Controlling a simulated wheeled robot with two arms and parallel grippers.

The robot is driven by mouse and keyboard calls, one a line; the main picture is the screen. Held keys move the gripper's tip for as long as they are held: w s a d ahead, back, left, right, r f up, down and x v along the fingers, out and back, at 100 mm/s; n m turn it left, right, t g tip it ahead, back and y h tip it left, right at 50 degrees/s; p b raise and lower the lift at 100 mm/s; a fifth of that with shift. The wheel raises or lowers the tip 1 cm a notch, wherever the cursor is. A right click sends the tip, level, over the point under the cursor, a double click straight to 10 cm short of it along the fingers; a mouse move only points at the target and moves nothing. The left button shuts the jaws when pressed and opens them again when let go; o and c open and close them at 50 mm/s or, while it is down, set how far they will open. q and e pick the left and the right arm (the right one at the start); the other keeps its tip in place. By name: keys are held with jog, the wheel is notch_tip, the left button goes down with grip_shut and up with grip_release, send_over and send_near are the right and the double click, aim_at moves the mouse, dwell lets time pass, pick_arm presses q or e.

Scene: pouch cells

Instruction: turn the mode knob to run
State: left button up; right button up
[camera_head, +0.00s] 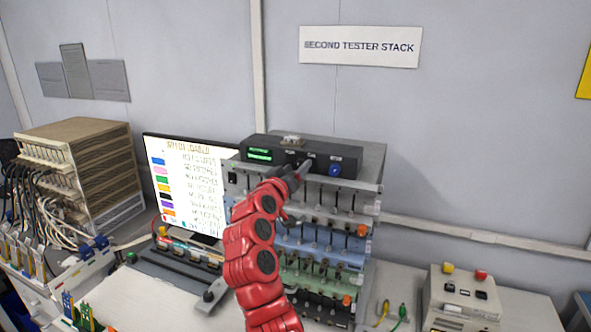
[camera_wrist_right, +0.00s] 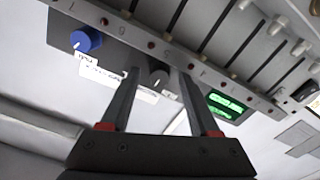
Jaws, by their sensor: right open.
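A dark control box (camera_head: 352,156) sits on top of the tester stack (camera_head: 374,185). A blue knob (camera_head: 335,170) is on its front; it also shows in the right wrist view (camera_wrist_right: 86,40). A dark grey knob (camera_wrist_right: 158,78) with a white label beside it shows between my right gripper's fingers in the wrist view. The label is too blurred to read, so I cannot tell for certain which is the mode knob. My right gripper (camera_head: 302,168) is open at the box front, its fingers (camera_wrist_right: 160,88) either side of the grey knob. Contact is unclear. My left gripper is out of view.
Green displays (camera_head: 259,155) are on the box's left end. A row of slots and pegs (camera_head: 340,195) lies just below the box. A lit monitor (camera_head: 185,185) stands left of the stack. A button box (camera_head: 462,295) stands at the lower right.

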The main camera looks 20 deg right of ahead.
jog(key=shift+s+a+f+b, duration=0.1)
jog(key=shift+s+a+b, duration=0.2)
jog(key=shift+s+a, duration=0.05)
jog(key=b+v, duration=0.5)
jog(key=v, duration=1.1)
jog(key=shift+s, duration=0.2)
jog(key=shift+a, duration=0.15)
